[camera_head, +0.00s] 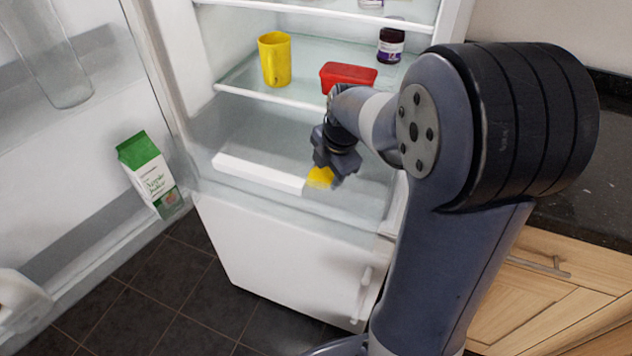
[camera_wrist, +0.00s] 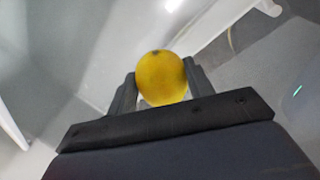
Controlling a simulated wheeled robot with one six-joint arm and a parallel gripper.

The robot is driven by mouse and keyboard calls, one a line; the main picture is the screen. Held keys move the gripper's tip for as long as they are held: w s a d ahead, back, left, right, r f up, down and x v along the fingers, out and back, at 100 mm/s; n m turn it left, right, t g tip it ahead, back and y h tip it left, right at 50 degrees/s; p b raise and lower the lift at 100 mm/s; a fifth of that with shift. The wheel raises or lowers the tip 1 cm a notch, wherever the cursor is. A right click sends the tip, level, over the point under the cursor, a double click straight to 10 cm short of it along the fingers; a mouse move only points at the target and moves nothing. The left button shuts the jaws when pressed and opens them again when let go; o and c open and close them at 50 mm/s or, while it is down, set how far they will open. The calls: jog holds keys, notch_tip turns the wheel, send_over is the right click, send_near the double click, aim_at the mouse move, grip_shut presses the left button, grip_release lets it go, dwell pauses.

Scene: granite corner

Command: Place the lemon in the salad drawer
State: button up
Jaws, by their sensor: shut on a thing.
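The yellow lemon (camera_head: 320,177) is between the fingers of my gripper (camera_head: 331,174), which is shut on it. In the wrist view the lemon (camera_wrist: 162,78) sits between the two dark fingers of my gripper (camera_wrist: 162,84). In the head view, my gripper is low in the open fridge, at the salad drawer (camera_head: 258,172) with its white front edge. The lemon shows beside the right end of that white edge. I cannot tell whether it touches the drawer floor.
The shelf above holds a yellow mug (camera_head: 274,59), a red box (camera_head: 348,76) and a dark jar (camera_head: 391,42). A green and white juice carton (camera_head: 150,172) stands in the open door at left. A wooden cabinet (camera_head: 560,285) with a dark worktop is at right.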

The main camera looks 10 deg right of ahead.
notch_tip(320, 180, down, 7)
jog(key=shift+f+b, duration=0.2)
jog(key=shift+b, duration=0.25)
jog(key=shift+f, duration=0.2)
jog(key=o, duration=1.1)
jog(key=shift+r, duration=0.1)
jog(key=shift+r, duration=0.1)
jog(key=p+v, duration=0.1)
jog(key=v, duration=1.1)
jog(key=shift+d+p, duration=0.1)
jog(key=shift+p, duration=0.3)
jog(key=shift+o, duration=0.2)
